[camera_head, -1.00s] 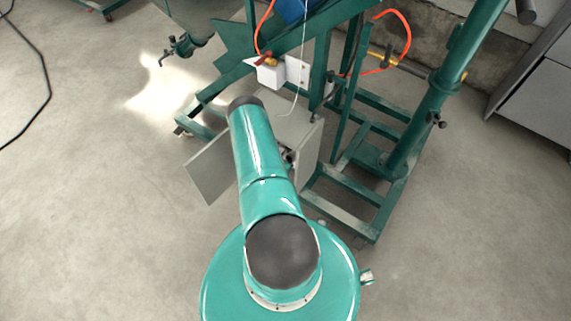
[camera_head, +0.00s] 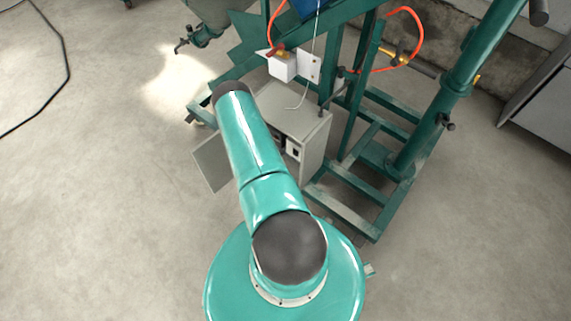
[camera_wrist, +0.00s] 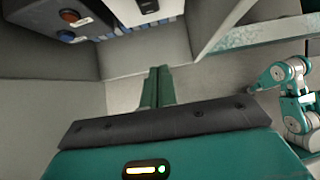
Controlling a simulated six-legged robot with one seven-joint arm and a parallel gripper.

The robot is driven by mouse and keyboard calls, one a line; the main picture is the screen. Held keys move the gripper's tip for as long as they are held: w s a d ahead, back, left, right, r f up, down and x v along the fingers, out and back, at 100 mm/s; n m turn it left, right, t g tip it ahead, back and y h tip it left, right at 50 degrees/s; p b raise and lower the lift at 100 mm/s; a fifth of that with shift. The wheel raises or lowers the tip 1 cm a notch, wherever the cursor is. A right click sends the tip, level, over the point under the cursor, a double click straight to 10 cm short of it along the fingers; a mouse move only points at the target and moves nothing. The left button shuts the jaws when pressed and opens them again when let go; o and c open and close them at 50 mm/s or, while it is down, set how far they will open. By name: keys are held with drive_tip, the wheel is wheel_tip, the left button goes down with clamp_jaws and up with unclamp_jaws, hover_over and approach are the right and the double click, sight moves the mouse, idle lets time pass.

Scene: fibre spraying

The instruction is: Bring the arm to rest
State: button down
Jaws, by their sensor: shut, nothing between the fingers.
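My gripper (camera_wrist: 157,88) shows in the wrist view, its two green fingers together with nothing between them. It points into or close by the grey control cabinet, whose panel (camera_wrist: 105,25) with a red knob (camera_wrist: 70,15) and a blue knob (camera_wrist: 66,36) is at upper left; I cannot tell the exact gap. In the head view my teal arm (camera_head: 255,150) reaches up and left from my body, and its far part is hidden beyond the dark elbow cap. The grey cabinet (camera_head: 312,150) stands behind the arm with its door (camera_head: 212,163) open.
A green steel frame (camera_head: 345,215) stands around the cabinet's right side, with a thick slanted post (camera_head: 425,130). An orange hose (camera_head: 418,25) and a white box (camera_head: 283,66) hang on it. A black cable (camera_head: 66,60) lies at left. Floor at left and lower right is clear.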

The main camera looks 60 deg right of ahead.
drive_tip(key=shift+w+a+r, duration=0.15)
drive_tip(key=shift+a+r, duration=0.3)
drive_tip(key=shift+a, duration=0.2)
drive_tip(key=shift+w+a+r, duration=0.1)
drive_tip(key=shift+a+r, duration=0.35)
drive_tip(key=shift+a, duration=0.15)
